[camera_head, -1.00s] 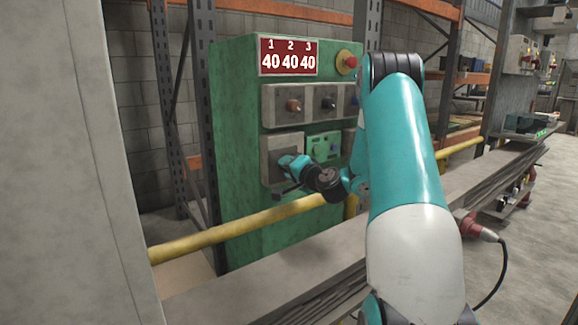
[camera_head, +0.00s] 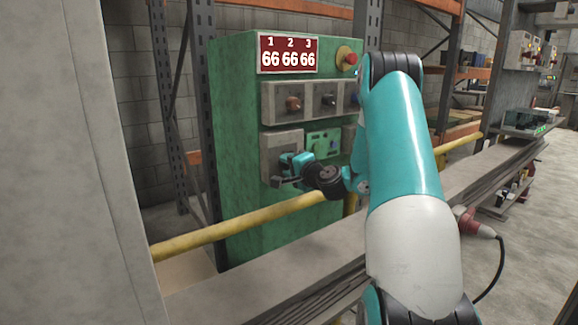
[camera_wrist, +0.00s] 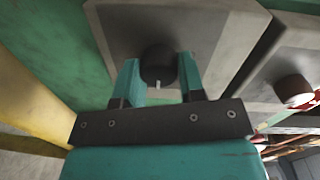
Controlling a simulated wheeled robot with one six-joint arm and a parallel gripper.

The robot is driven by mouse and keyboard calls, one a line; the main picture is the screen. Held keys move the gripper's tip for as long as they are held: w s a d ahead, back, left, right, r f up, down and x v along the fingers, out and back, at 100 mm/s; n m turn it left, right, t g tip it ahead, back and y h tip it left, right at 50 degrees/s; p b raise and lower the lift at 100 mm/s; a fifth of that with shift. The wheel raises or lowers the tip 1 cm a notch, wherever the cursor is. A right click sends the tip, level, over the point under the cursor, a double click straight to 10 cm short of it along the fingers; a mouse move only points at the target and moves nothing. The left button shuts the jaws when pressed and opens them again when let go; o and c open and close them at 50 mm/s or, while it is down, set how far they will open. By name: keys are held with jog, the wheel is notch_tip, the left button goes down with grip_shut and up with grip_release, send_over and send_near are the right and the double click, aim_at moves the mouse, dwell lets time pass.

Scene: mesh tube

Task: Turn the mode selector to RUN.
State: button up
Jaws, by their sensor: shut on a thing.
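In the wrist view my gripper (camera_wrist: 160,75) has its two teal fingers on either side of a round dark knob (camera_wrist: 157,62) with a short white mark at its lower edge. The fingers are shut on this knob. It sits on a grey square plate (camera_wrist: 115,28) on the green cabinet. In the head view my gripper (camera_head: 284,168) is at the lower left plate (camera_head: 285,139), and it hides the knob there. I cannot read a RUN label in either view.
The green cabinet (camera_head: 232,150) carries a red display (camera_head: 288,55) reading 66 66 66 and a red mushroom button (camera_head: 348,58). Above are an orange-brown knob (camera_head: 292,104) and a black knob (camera_head: 329,102). A yellow rail (camera_head: 235,228) runs below my gripper.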

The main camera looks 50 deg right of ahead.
jog(key=o, duration=0.9)
jog(key=shift+d, duration=0.1)
jog(key=shift+b+v, duration=4.2)
jog(key=shift+v, duration=4.55)
